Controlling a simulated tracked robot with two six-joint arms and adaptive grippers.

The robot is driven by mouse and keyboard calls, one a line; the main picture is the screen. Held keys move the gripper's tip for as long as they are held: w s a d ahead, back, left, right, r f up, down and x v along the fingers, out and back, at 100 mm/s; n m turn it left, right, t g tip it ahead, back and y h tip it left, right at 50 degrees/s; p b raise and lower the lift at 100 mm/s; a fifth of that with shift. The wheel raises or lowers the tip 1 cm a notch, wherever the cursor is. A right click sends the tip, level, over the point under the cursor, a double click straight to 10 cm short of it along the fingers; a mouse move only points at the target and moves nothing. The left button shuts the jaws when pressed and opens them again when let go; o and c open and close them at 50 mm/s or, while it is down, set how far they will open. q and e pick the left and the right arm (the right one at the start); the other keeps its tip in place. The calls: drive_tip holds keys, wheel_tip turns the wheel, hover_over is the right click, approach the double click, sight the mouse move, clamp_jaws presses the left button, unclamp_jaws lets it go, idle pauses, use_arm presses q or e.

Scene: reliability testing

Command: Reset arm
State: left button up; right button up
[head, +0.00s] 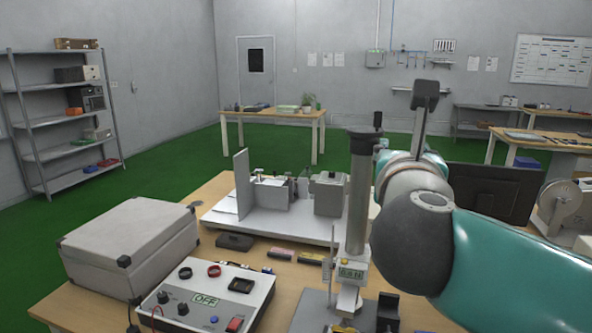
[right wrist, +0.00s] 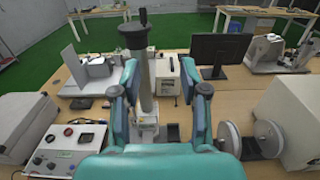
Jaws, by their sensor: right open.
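My right arm comes in from the right in the head view, with a teal forearm and grey wrist. My right gripper (head: 408,158) is raised over the workbench and partly hidden behind the wrist. In the right wrist view its teal fingers stand wide apart, and the gripper (right wrist: 160,78) is open with nothing held. A grey upright column of a test stand (head: 360,195) is just left of the gripper in the head view. In the right wrist view the column (right wrist: 142,70) appears between the fingers, nearer the left one; I cannot tell its distance. My left gripper is not in view.
A spool device (right wrist: 265,138) stands right of the gripper. Clear bench lies before the monitor (right wrist: 222,48).

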drive_tip(key=w+a+f+m+g+y, duration=0.1)
drive_tip(key=w+a+f+g+y, duration=0.15)
drive_tip(key=f, duration=0.95)
drive_tip(key=w+a+f+m+g+y, duration=0.1)
drive_tip(key=w+a+f+g, duration=0.15)
drive_tip(key=f, duration=0.85)
drive_tip(key=s+a+f+m+g+y, duration=0.1)
drive_tip(key=s+f+m+g, duration=0.15)
drive_tip(key=f, duration=0.65)
drive_tip(key=s+f+m+g+y, duration=0.1)
drive_tip(key=s+f+m+g, duration=0.15)
drive_tip(key=f, duration=0.75)
drive_tip(key=s+d+f+m+g+y, duration=0.1)
drive_tip(key=s+f+m+g, duration=0.2)
drive_tip(key=s+f+m, duration=0.8)
drive_tip(key=s+d+f+m+g+y, duration=0.2)
drive_tip(key=s+f+m+g, duration=0.1)
drive_tip(key=s+f+m, duration=0.9)
wheel_tip(320, 180, down, 6)
drive_tip(key=m, duration=0.5)
drive_tip(key=shift+s+d+g, duration=0.2)
drive_tip(key=shift+g, duration=0.2)
drive_tip(key=shift+f+y, duration=0.1)
drive_tip(key=shift+y, duration=0.15)
